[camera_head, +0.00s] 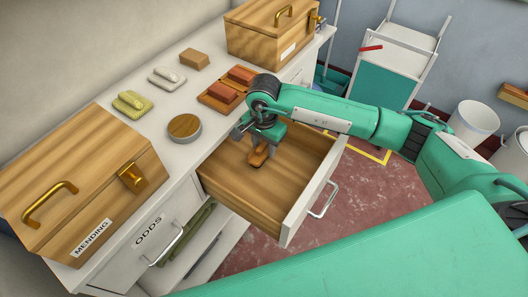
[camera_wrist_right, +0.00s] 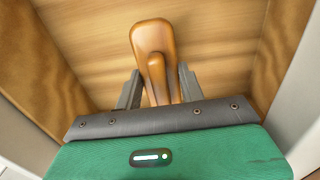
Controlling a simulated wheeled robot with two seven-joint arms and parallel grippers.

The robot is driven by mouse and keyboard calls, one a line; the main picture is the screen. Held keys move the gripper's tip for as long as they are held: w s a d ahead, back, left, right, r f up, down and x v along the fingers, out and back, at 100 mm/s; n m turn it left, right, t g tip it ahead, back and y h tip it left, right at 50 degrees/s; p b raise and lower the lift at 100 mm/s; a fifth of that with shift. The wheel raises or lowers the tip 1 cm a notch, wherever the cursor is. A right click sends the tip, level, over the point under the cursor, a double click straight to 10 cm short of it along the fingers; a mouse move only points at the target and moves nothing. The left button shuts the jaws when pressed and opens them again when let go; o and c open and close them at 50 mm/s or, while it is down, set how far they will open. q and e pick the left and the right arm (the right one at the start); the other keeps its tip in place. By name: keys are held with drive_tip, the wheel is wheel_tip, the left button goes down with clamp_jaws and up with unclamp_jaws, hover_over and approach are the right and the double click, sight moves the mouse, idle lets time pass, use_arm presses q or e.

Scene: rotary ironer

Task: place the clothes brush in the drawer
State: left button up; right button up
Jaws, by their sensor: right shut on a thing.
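My right gripper (camera_head: 263,141) reaches down into the open drawer (camera_head: 222,182) and is shut on the brush. In the right wrist view the fingers (camera_wrist_right: 158,88) flank the brush, with the drawer's wooden floor behind it. I cannot tell whether the brush touches the floor. The drawer is pulled out from the white counter and looks otherwise empty. My left gripper is not in view.
On the counter stand a "MENDING" wooden box (camera_head: 75,180), a round wooden-topped tin (camera_head: 185,127), pale brushes (camera_head: 132,103) and a tray with reddish blocks (camera_head: 222,93). Another wooden box (camera_head: 272,30) stands at the back. A white-and-teal cart (camera_head: 388,70) is beyond my right arm.

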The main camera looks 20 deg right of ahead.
sight(264, 153)
wheel_tip(264, 153, down, 4)
drive_tip(key=shift+r, duration=0.15)
drive_tip(key=shift+f, duration=0.2)
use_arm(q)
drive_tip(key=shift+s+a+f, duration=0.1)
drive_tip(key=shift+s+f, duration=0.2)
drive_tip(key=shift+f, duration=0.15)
use_arm(e)
drive_tip(key=shift+f, duration=0.1)
drive_tip(key=o, duration=0.9)
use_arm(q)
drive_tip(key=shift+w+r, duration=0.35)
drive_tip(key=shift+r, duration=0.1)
use_arm(e)
drive_tip(key=shift+o, duration=0.2)
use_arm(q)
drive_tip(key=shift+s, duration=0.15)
use_arm(e)
drive_tip(key=shift+r, duration=0.2)
